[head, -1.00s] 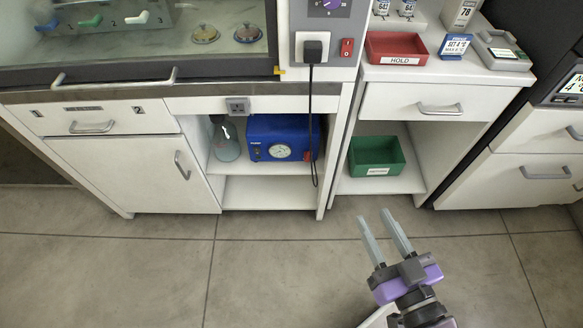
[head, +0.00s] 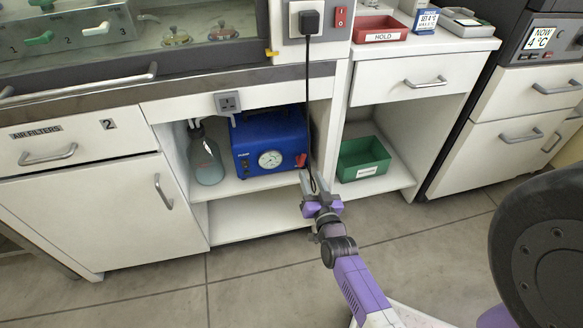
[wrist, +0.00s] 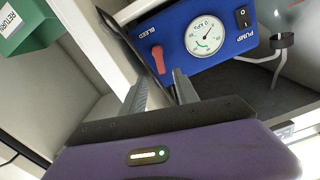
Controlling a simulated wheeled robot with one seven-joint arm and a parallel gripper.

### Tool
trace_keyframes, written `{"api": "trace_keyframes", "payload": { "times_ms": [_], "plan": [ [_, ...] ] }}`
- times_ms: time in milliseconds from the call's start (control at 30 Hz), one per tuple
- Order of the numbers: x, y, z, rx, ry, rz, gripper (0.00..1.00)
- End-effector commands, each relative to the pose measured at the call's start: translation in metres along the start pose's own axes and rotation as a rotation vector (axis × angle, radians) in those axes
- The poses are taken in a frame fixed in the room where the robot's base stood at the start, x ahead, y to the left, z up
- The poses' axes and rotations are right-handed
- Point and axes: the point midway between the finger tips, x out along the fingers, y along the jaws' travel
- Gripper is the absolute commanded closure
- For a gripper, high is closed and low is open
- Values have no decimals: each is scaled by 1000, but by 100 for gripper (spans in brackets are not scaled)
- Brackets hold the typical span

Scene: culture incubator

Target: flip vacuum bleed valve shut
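The blue vacuum pump (head: 270,140) sits on the shelf of the open bay under the hood, and shows upside down in the wrist view (wrist: 225,48). Its red bleed valve lever (wrist: 158,60) is beside the BLEED label, next to the round gauge (wrist: 202,38). In the head view the lever (head: 300,160) is small, at the pump's lower right. My gripper (head: 314,180) is in front of that corner. In the wrist view my gripper (wrist: 160,80) is open and empty, its fingers apart, with the lever just beyond the gap between the tips. I see no contact.
A black power cord (head: 307,100) hangs from the socket in front of the pump, close to my gripper. The bay's side panel (head: 336,130) stands just right of it. A green tray (head: 363,160) is in the right bay. A glass bottle (head: 205,160) stands left of the pump.

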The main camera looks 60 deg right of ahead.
Motion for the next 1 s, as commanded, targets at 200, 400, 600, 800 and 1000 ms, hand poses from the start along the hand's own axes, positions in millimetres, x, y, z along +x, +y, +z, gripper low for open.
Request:
{"api": "trace_keyframes", "payload": {
  "times_ms": [200, 400, 600, 800, 1000],
  "plan": [
    [33, 0, 1, 0, 3, -2, 64],
    [60, 0, 1, 0, 2, -1, 64],
    [70, -1, 0, 0, 0, -2, 64],
    [71, -1, 0, 0, 0, -2, 64],
    [70, -1, 0, -1, 0, -2, 95]
  ]
}}
